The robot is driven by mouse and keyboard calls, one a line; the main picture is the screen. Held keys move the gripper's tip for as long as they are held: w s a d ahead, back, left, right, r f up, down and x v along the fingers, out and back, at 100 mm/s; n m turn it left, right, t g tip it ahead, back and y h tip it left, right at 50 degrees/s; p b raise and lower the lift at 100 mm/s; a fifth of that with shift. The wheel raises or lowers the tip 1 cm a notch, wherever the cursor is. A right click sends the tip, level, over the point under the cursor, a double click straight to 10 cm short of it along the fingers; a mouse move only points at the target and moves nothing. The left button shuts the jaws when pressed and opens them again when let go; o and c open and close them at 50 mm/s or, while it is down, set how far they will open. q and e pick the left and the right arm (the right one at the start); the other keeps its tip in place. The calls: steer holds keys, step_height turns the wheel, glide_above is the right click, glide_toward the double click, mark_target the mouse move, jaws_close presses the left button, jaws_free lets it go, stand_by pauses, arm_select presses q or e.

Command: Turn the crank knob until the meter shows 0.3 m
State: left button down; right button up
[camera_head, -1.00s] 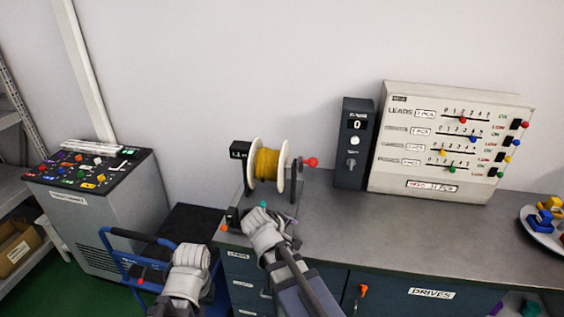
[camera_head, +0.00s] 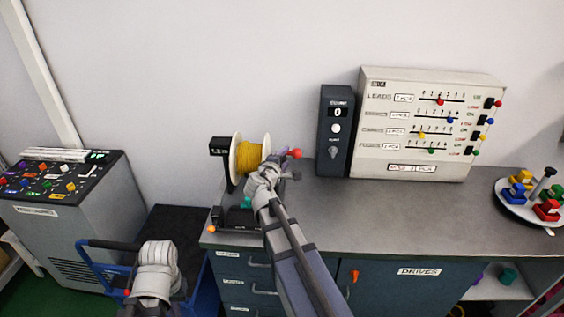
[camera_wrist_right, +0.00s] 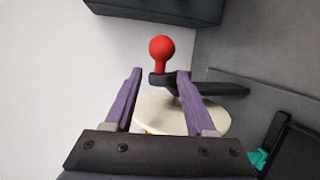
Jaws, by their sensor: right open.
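The red crank knob (camera_head: 295,153) stands at the right side of a spool of yellow wire (camera_head: 256,155) on the bench. The small black meter (camera_head: 219,146) at the spool's upper left seems to read about 1.2 m, but its digits are blurry. My right gripper (camera_head: 283,163) is open beside the knob. In the right wrist view the red knob (camera_wrist_right: 161,47) sits on its dark crank arm, centred just beyond the open purple fingers (camera_wrist_right: 158,75), with the pale spool flange (camera_wrist_right: 170,112) behind. My left wrist (camera_head: 156,272) is low at the left; its fingers are not visible.
A dark control box (camera_head: 336,130) showing 0 and a white slider panel (camera_head: 414,128) stand behind on the grey bench (camera_head: 400,205). A plate (camera_head: 513,204) with coloured blocks is at the right. A blue cart (camera_head: 98,272) and a grey cabinet (camera_head: 75,235) are at the left.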

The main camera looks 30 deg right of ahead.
mark_target(289, 154)
steer(key=b+x, duration=0.1)
steer(key=x, duration=0.4)
steer(key=shift+w+d+f, duration=0.1)
steer(key=shift+w+d, duration=0.05)
steer(key=shift+w, duration=0.05)
steer(key=shift+c, duration=0.2)
jaws_close()
steer(key=shift+s, duration=0.1)
steer(key=shift+s+a+f+b, duration=0.25)
steer(key=shift+s+f+b, duration=0.25)
steer(key=shift+s+a+f+b, duration=0.3)
steer(key=shift+s+f+b, duration=0.15)
steer(key=shift+b, duration=0.05)
steer(key=shift+f, duration=0.1)
